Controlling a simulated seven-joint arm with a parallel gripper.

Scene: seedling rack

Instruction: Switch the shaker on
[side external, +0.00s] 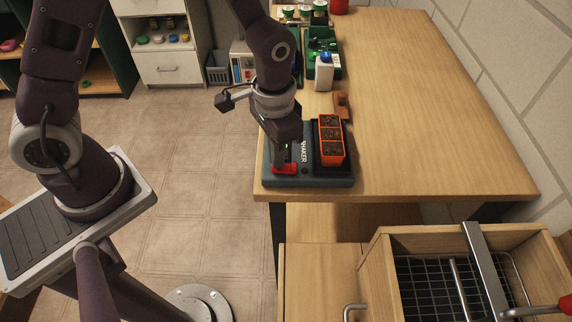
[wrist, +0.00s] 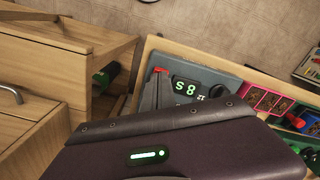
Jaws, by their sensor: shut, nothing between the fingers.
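The shaker (side external: 345,181) is a dark grey box at the near left corner of the table, with white "SHAKER" lettering. A red switch (side external: 291,170) is at its near left end; part of it also shows in the wrist view (wrist: 160,70). In the wrist view the shaker (wrist: 205,72) has lit green digits on its display (wrist: 185,88) and a dark knob (wrist: 218,91). My gripper (side external: 279,163) is shut and empty, pointing down at the red switch. Its fingertips (wrist: 157,92) are beside or on the switch; contact is hard to tell.
An orange tray with soil-filled cells (side external: 331,140) sits on the shaker's right side. Behind are a brown block (side external: 341,104), a white bottle with a blue cap (side external: 324,74) and a green rack (side external: 322,42). The table's right side (side external: 430,130) is clear. An open drawer (side external: 450,240) stands in front.

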